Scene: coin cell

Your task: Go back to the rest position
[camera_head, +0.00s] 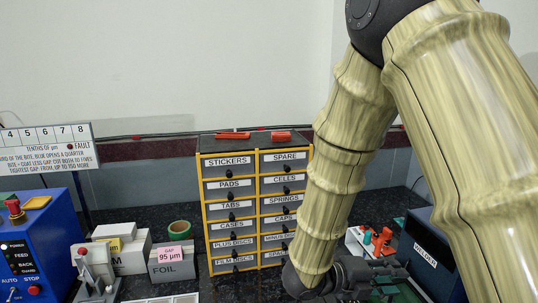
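My arm, with pale wood-like links, comes in from the upper right and bends down to the bench. Its wrist is at the bottom edge, in front of the lower right of the drawer cabinet (229,227). My gripper (356,276) is a dark shape just right of the wrist, pointing right over the dark bench. Its fingers blend into the dark things behind and are partly cut off by the frame. I cannot see whether they are open or hold anything.
The blue machine (34,250) stands at the left, below a white sign (45,147). Foil box (171,263) and green tape roll (180,230) sit left of the cabinet. A red-and-green device (377,241) and the dark welder (425,256) stand close to my gripper at right.

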